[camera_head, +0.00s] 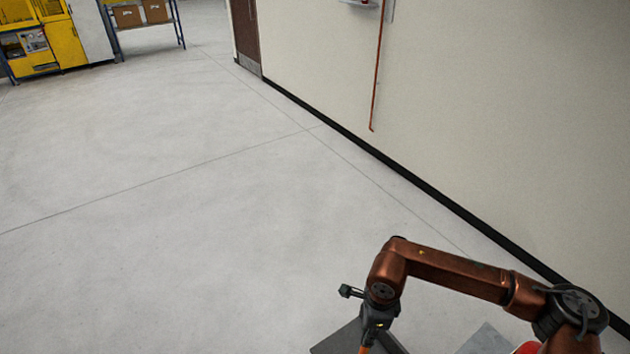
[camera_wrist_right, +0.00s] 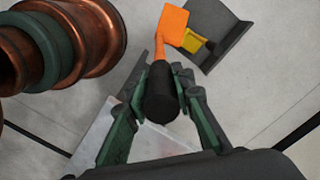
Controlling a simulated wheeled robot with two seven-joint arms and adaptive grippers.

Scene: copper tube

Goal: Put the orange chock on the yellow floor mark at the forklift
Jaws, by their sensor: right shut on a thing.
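My right gripper (camera_wrist_right: 165,85) is shut on the black grip of an orange thing with a thin orange neck and a flat orange block, which looks like the orange chock (camera_wrist_right: 174,25). In the head view my right gripper (camera_head: 378,325) hangs low at the bottom edge, with a bit of orange (camera_head: 364,349) below it. A small yellow piece (camera_wrist_right: 194,43) shows beside the orange block in the wrist view; I cannot tell what it belongs to. I see no forklift and no yellow floor mark on the open floor. My left gripper is not in view.
A copper tube (camera_head: 378,75) hangs on the pale wall (camera_head: 480,120) at right. A yellow machine (camera_head: 65,42) and a rack with boxes (camera_head: 128,15) stand far left. The grey floor (camera_head: 180,200) between is clear.

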